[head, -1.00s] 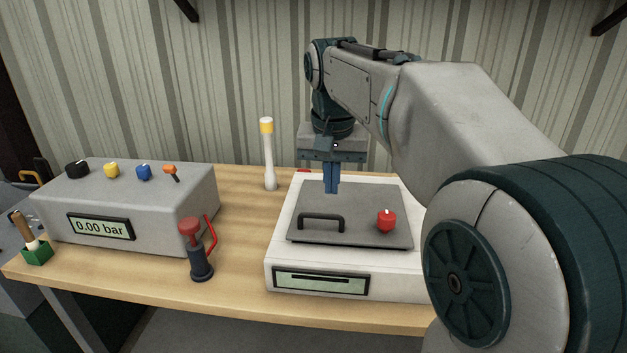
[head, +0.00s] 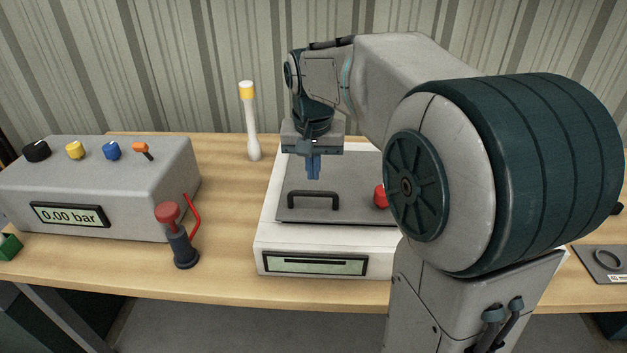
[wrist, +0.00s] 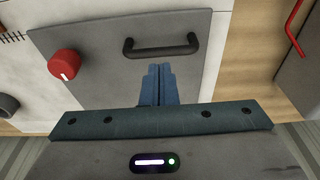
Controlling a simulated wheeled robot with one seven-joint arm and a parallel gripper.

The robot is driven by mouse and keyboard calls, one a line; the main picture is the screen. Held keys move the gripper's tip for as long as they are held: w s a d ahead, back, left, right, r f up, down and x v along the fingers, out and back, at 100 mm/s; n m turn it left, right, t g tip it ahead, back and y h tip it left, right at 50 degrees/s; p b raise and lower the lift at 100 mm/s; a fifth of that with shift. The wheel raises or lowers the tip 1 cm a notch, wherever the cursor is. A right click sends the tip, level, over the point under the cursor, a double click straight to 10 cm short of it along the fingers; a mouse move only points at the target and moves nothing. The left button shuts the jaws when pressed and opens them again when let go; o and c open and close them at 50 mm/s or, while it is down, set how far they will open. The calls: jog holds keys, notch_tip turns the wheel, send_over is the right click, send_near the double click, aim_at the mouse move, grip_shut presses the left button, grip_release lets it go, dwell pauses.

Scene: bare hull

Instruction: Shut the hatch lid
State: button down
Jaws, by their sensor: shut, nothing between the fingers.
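The hatch lid (head: 345,212) is a flat grey plate on top of a white box (head: 265,245). It appears to lie flat on the box, with no clear gap at its front edge. A black bar handle (head: 313,194) stands near its front edge, and a red knob (head: 380,196) is at its right, partly hidden by my arm. My gripper (head: 313,178) points down over the lid behind the handle, blue fingers together and empty. Whether the fingertips touch the lid is unclear.
A grey console (head: 110,190) with several knobs and a 0.00 bar display stands left. A red-topped pump-like device (head: 178,240) stands between console and box. A white post with a yellow band (head: 250,120) stands behind.

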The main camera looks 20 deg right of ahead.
aim_at(314, 194)
jog(key=shift+w+d+f, duration=0.1)
jog(key=shift+w+f, duration=0.05)
jog(key=shift+f, duration=0.85)
jog(key=shift+w+f, duration=0.15)
jog(key=shift+f, duration=0.85)
